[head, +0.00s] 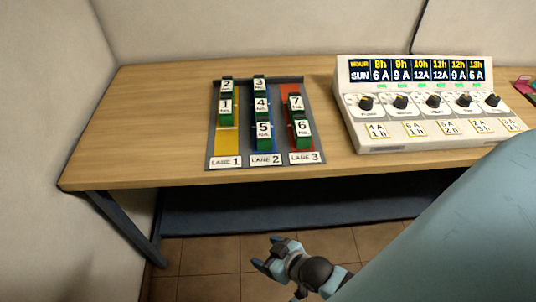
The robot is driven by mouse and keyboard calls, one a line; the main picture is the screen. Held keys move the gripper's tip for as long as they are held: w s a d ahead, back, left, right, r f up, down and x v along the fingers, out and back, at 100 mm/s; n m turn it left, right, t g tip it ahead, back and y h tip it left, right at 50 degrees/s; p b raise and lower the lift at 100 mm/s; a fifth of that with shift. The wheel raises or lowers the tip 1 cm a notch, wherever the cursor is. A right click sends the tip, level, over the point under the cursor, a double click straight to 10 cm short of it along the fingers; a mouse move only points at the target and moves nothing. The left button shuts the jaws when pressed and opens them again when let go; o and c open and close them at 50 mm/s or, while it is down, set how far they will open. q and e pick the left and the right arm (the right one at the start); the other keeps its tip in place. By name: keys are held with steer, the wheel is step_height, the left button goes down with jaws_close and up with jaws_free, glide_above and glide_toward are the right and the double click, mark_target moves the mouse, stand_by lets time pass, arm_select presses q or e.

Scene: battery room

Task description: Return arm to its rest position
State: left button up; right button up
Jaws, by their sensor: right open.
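My right gripper (266,253) is open and empty. It hangs low in front of the table, over the tiled floor and clear of the table's front edge. Part of my right arm (455,235) fills the lower right of the head view and hides part of the table front. My left gripper is not in view.
The wooden table (160,125) holds a grey three-lane rack (239,138) with numbered green blocks (264,134). A white charger panel (385,144) with dials and displays stands to the right. A dark table leg (125,228) is at left. The table's left end is bare.

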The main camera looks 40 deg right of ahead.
step_height(320, 180, up, 10)
steer(key=p, duration=1.2)
steer(key=shift+s+d+r, duration=0.25)
steer(key=shift+s+d, duration=0.05)
steer(key=shift+d, duration=0.05)
